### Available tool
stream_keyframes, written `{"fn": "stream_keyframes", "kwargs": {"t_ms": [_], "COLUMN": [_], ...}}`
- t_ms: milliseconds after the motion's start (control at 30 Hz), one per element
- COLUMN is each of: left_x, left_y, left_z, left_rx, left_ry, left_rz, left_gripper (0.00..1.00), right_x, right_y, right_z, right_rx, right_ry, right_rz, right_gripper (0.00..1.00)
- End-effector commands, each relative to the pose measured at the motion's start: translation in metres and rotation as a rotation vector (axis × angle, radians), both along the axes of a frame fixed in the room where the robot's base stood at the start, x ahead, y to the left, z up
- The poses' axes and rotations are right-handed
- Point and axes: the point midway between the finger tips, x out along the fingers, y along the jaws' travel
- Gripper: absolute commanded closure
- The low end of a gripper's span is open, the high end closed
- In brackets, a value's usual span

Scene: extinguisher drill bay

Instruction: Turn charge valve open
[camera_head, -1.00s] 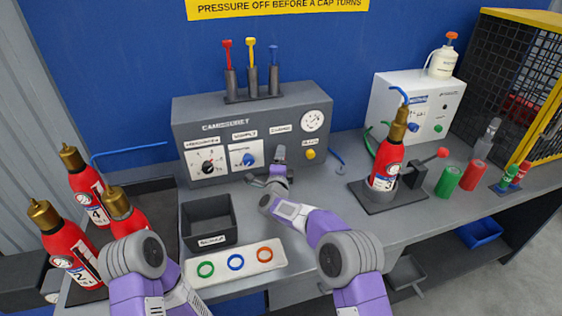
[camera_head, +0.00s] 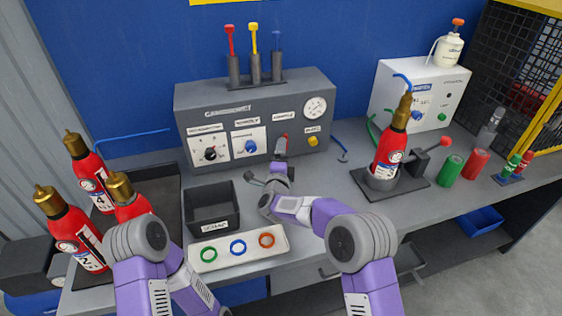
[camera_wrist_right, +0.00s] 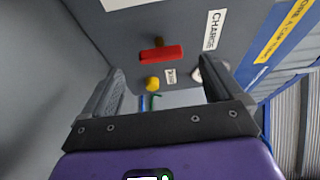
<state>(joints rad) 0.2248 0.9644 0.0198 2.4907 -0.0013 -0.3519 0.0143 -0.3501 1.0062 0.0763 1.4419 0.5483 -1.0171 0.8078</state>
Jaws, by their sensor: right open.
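The charge valve's red handle (camera_head: 282,145) shows on the grey panel's front, below the charge label. In the head view it stands roughly upright. In the right wrist view the red handle (camera_wrist_right: 160,53) lies crosswise to the label's lettering. My right gripper (camera_head: 267,178) is in front of the panel, a little below the handle and apart from it. Its open jaws (camera_wrist_right: 163,68) are empty, with the handle beyond them. My left arm comes in at the lower left; its gripper is out of view.
The grey panel (camera_head: 190,120) also carries a black knob (camera_head: 210,153), a blue knob (camera_head: 249,147), a yellow knob (camera_head: 313,141) and a gauge (camera_head: 315,107). A black bin (camera_head: 225,222) stands left of my right gripper. Red extinguishers (camera_head: 75,240) stand left; another (camera_head: 389,150) sits in a holder right.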

Motion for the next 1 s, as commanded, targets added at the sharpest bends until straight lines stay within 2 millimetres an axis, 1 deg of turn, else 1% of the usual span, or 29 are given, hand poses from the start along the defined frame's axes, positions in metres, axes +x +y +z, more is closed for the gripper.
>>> {"fn": "stream_keyframes", "kwargs": {"t_ms": [100,300,833,933,1000], "left_x": [0.000,0.000,0.000,0.000,0.000], "left_y": [0.000,0.000,0.000,0.000,0.000], "left_z": [0.002,0.003,0.004,0.013,0.026], "left_rx": [0.000,0.000,0.000,0.000,0.000], "left_ry": [0.000,0.000,0.000,0.000,0.000], "left_rz": [0.000,0.000,0.000,0.000,0.000], "left_gripper": [0.57,0.57,0.57,0.57,0.57], "right_x": [-0.015,-0.028,-0.030,-0.030,-0.030], "right_y": [0.002,0.003,0.003,0.002,0.002], "right_z": [0.001,0.000,0.001,0.010,0.023], "right_rx": [0.000,0.000,0.000,0.000,0.000], "right_ry": [0.001,0.000,0.000,0.000,0.000], "right_rz": [0.003,0.002,0.001,0.001,0.001], "right_gripper": [0.06,0.06,0.06,0.06,0.06]}}
